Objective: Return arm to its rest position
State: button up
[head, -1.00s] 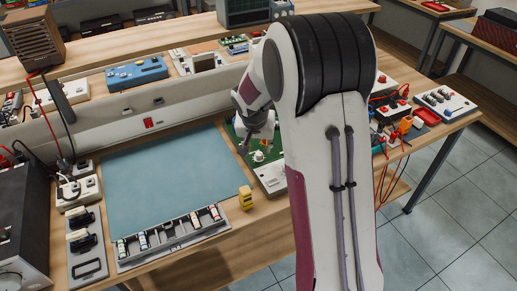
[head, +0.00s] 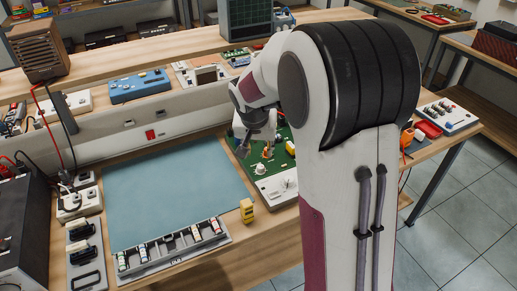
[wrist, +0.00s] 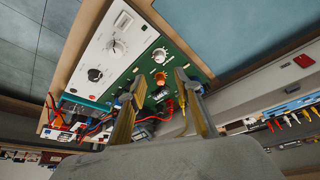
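My arm rises in the right half of the head view and bends over the bench. My gripper (head: 256,148) hangs above the green and white panel unit (head: 278,186), its fingers pointing down. In the wrist view, the two fingers of my gripper (wrist: 158,88) are spread apart with nothing held between them. The panel unit (wrist: 112,45) lies beyond them, with an orange knob and a red coiled lead in line with the gap. My arm hides part of the bench's right side.
A blue-grey mat (head: 175,190) lies clear left of the panel. A tray of small parts (head: 175,250) and a yellow block (head: 246,211) sit along its front. A blue instrument (head: 140,86) stands on the raised shelf. Red leads (head: 52,130) hang at left.

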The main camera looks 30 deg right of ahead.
dwell(0.4)
jog(key=s+a+r+n, duration=0.2)
jog(key=s+a+r, duration=0.1)
jog(key=s, duration=0.7)
jog(key=s+a+r+n+t+y, duration=0.1)
jog(key=s+a+r, duration=0.3)
jog(key=s, duration=0.6)
jog(key=s+a+r+n+t+y, duration=0.1)
jog(key=s+a+r+n, duration=0.2)
jog(key=s, duration=0.7)
jog(key=shift+a+r+n, duration=0.4)
jog(key=shift+a+r, duration=0.35)
jog(key=shift+a, duration=0.55)
dwell(1.5)
